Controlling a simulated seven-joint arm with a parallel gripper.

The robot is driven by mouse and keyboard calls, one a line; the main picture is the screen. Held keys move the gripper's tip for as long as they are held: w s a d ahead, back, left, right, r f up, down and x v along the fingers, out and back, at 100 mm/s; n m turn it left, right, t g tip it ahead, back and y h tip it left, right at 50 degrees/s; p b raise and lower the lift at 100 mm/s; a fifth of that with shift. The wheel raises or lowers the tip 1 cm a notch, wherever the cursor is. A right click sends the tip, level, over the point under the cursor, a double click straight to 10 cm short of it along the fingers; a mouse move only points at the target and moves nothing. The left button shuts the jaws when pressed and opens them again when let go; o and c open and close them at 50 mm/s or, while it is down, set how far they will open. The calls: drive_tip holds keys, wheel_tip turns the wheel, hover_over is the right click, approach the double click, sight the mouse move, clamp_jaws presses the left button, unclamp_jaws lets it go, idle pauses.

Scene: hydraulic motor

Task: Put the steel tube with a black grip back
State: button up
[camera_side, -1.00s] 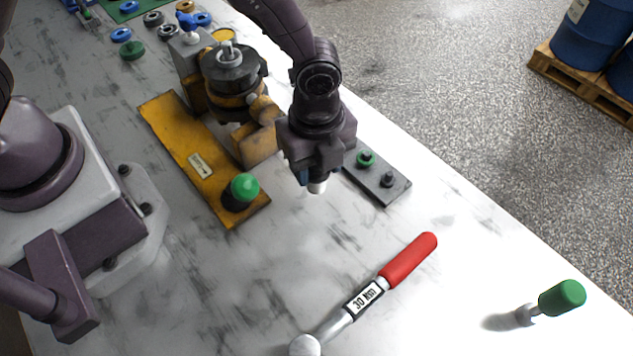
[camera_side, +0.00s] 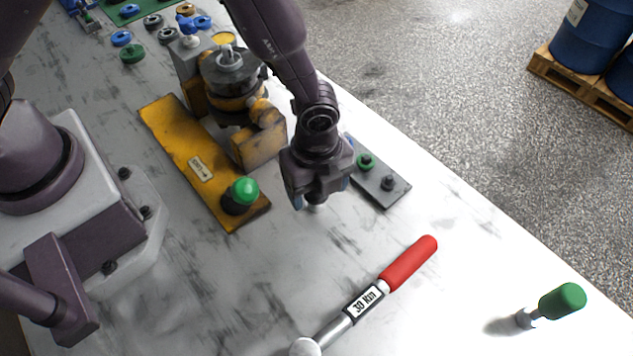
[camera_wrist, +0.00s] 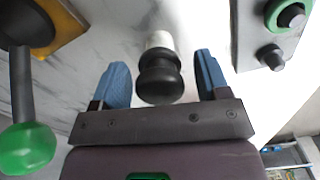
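The steel tube with a black grip (camera_wrist: 160,80) is between my gripper's blue fingers in the wrist view, with a visible gap on each side. Its pale steel end (camera_wrist: 160,40) points away from the gripper. In the side view only a small bit of the tube (camera_side: 315,208) shows under my gripper (camera_side: 322,195); the rest is hidden. My gripper, also in the wrist view (camera_wrist: 163,78), is open around the grip, low over the table. Whether the tube rests on the table is hard to tell.
A dark plate (camera_side: 384,190) with a green ring and a black peg lies right of my gripper. The yellow base (camera_side: 180,145) with a green knob (camera_side: 245,190) is at left. A red-handled wrench (camera_side: 408,264) and a green-handled tool (camera_side: 562,300) are in front.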

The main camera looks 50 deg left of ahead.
wheel_tip(320, 180, up, 12)
drive_tip(key=shift+r, duration=0.2)
idle(0.4)
drive_tip(key=s+a+r+n+t, duration=0.2)
drive_tip(key=s+a+r+n, duration=0.1)
drive_tip(key=a+r+n, duration=0.45)
drive_tip(key=s+a+r+n+t, duration=0.2)
drive_tip(key=a+r+n, duration=0.45)
drive_tip(key=r, duration=0.25)
drive_tip(key=s+a+r+n+t, duration=0.1)
drive_tip(key=s+a+r+n, duration=0.1)
drive_tip(key=s+a+n, duration=0.3)
drive_tip(key=shift+s+a+r+n+t, duration=0.3)
drive_tip(key=shift+s+r+n, duration=0.1)
drive_tip(key=shift+s+n, duration=0.55)
